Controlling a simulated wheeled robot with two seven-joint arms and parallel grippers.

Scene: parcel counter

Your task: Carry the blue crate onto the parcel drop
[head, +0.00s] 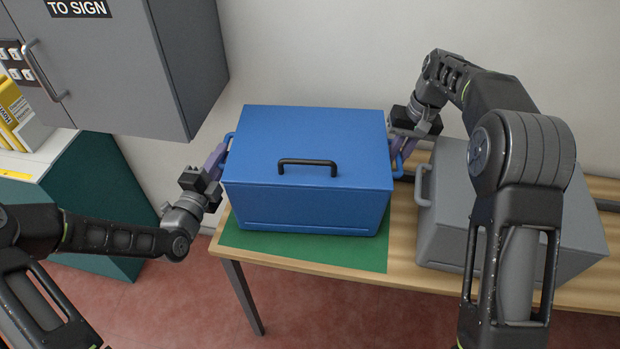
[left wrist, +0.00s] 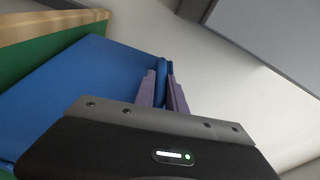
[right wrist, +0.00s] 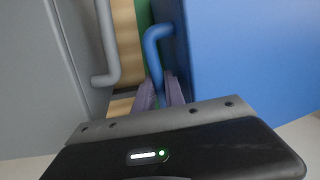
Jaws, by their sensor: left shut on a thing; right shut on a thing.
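The blue crate (head: 300,210), with a closed lid and a black handle on top, is over the green mat (head: 250,242) at the left end of the wooden table. I cannot tell whether its base touches the mat. My left gripper (head: 218,158) is shut on the crate's left side handle; the purple fingers close around the blue bar (left wrist: 163,82) in the left wrist view. My right gripper (head: 403,148) is shut on the right side handle, which shows as a blue bar (right wrist: 153,45) in the right wrist view. No label names the parcel drop; the green mat may be it.
A grey crate (head: 450,225) with a side handle stands close to the right of the blue crate on the table (head: 402,235). A grey wall cabinet (head: 130,70) hangs at the upper left. A green cabinet with a white top (head: 28,170) stands below it, holding yellow boxes (head: 18,115).

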